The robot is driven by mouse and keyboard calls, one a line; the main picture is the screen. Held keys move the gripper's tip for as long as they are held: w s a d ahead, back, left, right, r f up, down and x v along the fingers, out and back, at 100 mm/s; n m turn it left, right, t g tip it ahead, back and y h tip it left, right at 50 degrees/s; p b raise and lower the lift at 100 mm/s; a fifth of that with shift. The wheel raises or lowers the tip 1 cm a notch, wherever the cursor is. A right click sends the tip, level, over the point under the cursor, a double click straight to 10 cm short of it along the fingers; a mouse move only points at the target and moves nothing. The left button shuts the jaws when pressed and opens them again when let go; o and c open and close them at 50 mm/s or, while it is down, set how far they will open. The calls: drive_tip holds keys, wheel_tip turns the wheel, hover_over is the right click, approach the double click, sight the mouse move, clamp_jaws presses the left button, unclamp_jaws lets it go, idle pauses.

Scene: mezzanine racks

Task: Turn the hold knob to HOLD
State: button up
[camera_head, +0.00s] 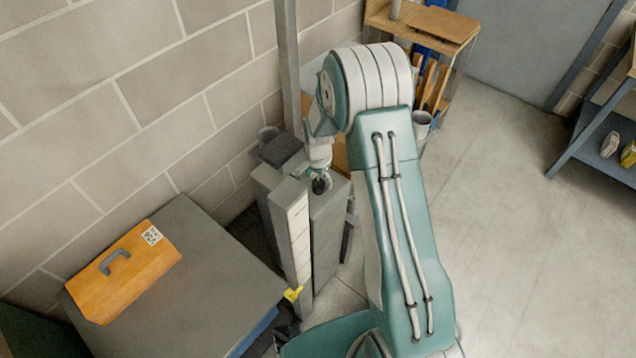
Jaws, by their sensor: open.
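My arm reaches from the bottom right up and over to a grey cabinet (328,232) by the block wall. My gripper (320,184) points down at the top of this cabinet and is open. A small dark round part, perhaps the hold knob (319,187), shows between or just below the fingertips. I cannot tell whether the fingers touch it. Its pointer and any HOLD marking are too small or hidden to read.
A dark-topped bench (215,262) with an orange case (125,270) stands at left. A grey post (288,70) rises behind the cabinet. A wooden shelf unit (440,30) stands at the back and a blue rack (600,130) at right. The floor (510,230) at right is clear.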

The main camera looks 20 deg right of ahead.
drive_tip(key=shift+f, duration=0.95)
drive_tip(key=c, duration=1.1)
drive_tip(key=shift+n, duration=0.4)
drive_tip(key=shift+c, duration=0.2)
drive_tip(key=n, duration=0.8)
drive_tip(key=shift+n, duration=0.3)
drive_tip(key=n, duration=0.4)
drive_tip(key=shift+n, duration=2.2)
